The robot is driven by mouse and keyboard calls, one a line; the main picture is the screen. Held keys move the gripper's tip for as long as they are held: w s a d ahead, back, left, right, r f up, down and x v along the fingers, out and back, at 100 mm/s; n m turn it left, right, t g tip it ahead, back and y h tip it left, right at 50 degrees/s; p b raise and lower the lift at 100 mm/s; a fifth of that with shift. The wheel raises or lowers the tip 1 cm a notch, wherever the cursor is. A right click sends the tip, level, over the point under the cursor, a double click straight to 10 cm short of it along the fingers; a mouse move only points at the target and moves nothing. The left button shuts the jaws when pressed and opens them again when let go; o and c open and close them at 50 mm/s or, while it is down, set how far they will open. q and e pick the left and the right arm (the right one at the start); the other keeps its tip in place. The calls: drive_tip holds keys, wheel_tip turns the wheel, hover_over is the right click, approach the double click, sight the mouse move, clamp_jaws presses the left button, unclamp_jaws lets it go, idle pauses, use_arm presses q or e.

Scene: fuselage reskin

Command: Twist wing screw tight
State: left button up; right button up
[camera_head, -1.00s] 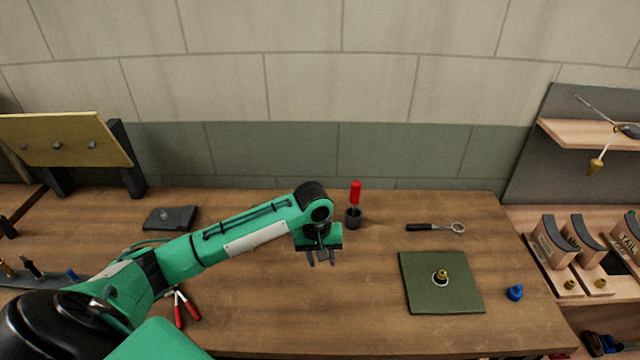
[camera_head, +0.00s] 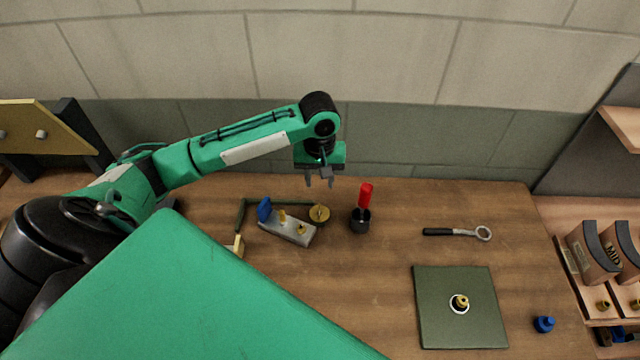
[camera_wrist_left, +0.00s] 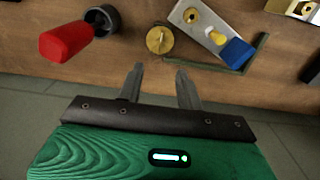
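My left gripper (camera_head: 320,182) is open and empty, above the back of the workbench. In the left wrist view its two fingers (camera_wrist_left: 160,82) stand apart with nothing between them. Past the fingertips is a round brass disc (camera_head: 319,213), also in the wrist view (camera_wrist_left: 160,40). Next to it lies a grey block (camera_head: 292,232) with brass fittings and a blue tab (camera_head: 264,209); the wrist view shows the blue tab too (camera_wrist_left: 237,53). Which part is the wing screw I cannot tell for sure. My right gripper is not in view.
A red-handled tool (camera_head: 365,196) stands in a dark cup (camera_head: 360,226) near the left gripper. A ring-ended tool (camera_head: 458,232), a green mat (camera_head: 430,322) with a brass fitting (camera_head: 460,302), and a blue knob (camera_head: 544,323) lie to the right. A wall (camera_head: 440,140) rises behind.

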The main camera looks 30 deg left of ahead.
sight(320, 209)
use_arm(q)
wheel_tip(320, 209, down, 11)
drive_tip(key=shift+r+p, duration=0.1)
drive_tip(key=shift+p, duration=1)
drive_tip(key=shift+f, duration=0.65)
drive_tip(key=c, duration=0.7)
clamp_jaws()
